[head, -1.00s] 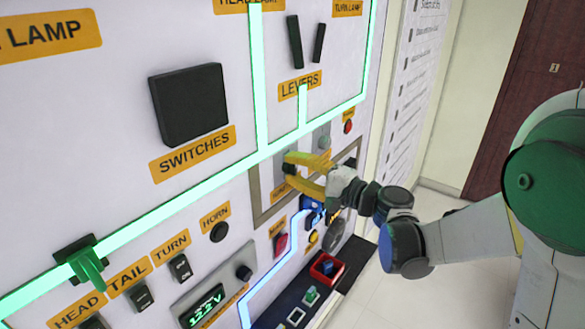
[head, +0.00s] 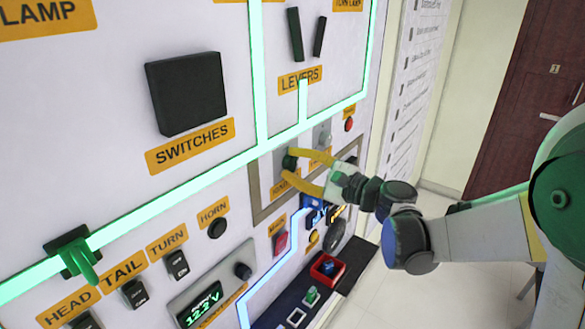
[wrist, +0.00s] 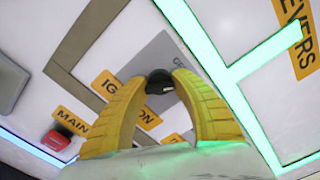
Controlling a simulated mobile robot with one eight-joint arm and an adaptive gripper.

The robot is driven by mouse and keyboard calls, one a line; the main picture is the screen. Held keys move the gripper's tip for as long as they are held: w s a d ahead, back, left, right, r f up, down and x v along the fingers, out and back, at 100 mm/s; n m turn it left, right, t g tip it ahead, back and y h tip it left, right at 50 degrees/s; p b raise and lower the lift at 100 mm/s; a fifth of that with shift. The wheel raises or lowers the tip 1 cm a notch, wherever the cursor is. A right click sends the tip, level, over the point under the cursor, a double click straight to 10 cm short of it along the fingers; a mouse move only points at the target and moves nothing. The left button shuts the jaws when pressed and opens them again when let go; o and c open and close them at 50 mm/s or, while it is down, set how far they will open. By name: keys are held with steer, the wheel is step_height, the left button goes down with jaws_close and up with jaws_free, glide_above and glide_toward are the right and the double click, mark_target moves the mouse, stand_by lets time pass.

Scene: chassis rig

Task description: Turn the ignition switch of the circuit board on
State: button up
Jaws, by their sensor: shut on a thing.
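The ignition switch is a small dark round knob (head: 289,161) on a grey plate on the white board, beside an orange label. In the wrist view the black knob (wrist: 160,83) sits between the two yellow fingertips, above the partly covered ignition label (wrist: 122,98). My gripper (head: 287,165) reaches it from the right, one finger above and one below the knob. The wrist view shows my gripper (wrist: 161,79) shut on the knob, tips at its sides. The fingers hide part of the plate. The knob's exact turn angle cannot be told.
A red main switch (head: 281,242) lies below the ignition plate. The levers (head: 295,35) stand above, and a glowing green line (head: 170,196) crosses the board. A green-handled lever (head: 80,257) is at the lower left. A dark ledge with a red box (head: 327,269) juts out below.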

steer(key=m+b, duration=0.1)
steer(key=m, duration=0.4)
steer(key=shift+m, duration=0.4)
stand_by(0.4)
steer(key=o, duration=1.2)
steer(key=shift+c, duration=0.2)
steer(key=shift+d, duration=0.1)
steer(key=v, duration=1.2)
steer(key=shift+s+f+b, duration=0.1)
steer(key=shift+b, duration=0.2)
